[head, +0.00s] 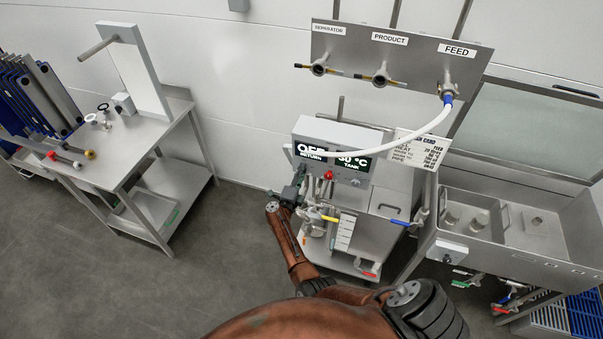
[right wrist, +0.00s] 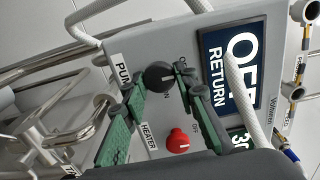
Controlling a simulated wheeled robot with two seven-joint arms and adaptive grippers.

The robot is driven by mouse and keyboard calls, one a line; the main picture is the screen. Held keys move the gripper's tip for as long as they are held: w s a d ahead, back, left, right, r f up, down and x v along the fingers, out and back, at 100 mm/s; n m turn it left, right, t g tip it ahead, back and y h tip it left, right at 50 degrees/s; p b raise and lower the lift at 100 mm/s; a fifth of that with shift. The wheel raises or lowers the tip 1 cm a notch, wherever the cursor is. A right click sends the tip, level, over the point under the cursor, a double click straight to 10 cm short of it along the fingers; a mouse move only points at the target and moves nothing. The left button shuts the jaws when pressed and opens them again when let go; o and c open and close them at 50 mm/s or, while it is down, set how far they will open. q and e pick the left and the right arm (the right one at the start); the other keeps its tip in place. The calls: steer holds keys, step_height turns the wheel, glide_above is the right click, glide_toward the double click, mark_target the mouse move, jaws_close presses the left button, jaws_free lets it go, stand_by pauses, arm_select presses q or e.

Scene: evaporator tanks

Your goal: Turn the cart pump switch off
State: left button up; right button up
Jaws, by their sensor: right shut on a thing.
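The cart pump switch is a black round knob (right wrist: 158,76) beside the PUMP label (right wrist: 122,72) in the right wrist view, with OFF and ON printed near it. My right gripper (right wrist: 161,83) has its green fingers on either side of the knob and is shut on it. In the head view my right gripper (head: 300,183) is at the left front of the cart's control box (head: 337,130) and hides the knob. A dark display (head: 338,162) reads OFF, RETURN and a tank temperature. My left gripper is not in view.
A red heater knob (right wrist: 178,141) sits close to the pump switch. A white hose (head: 418,131) runs from the FEED port (head: 448,88) down across the display. A steel table (head: 150,150) stands left, a sink unit (head: 520,230) right. The floor at left is clear.

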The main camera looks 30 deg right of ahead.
steer(key=o, duration=1.2)
steer(key=shift+c, duration=0.2)
steer(key=s+a+m+b, duration=0.55)
steer(key=m+b, duration=0.95)
steer(key=m, duration=0.3)
steer(key=s+a+f+n+t+y+b, duration=0.1)
steer(key=f+n+y, duration=0.1)
steer(key=f+n, duration=0.6)
steer(key=s+a+f+n+t+y+b, duration=0.1)
steer(key=s+a+f+n+t+y, duration=0.1)
steer(key=f+n, duration=0.5)
steer(key=s+a+f+n+t+y+b, duration=0.1)
steer(key=f+n+y, duration=0.3)
steer(key=f+n, duration=0.4)
steer(key=shift+s+a+f+n+t, duration=0.3)
steer(key=shift+s+a+f, duration=0.3)
steer(key=shift+f, duration=3.1)
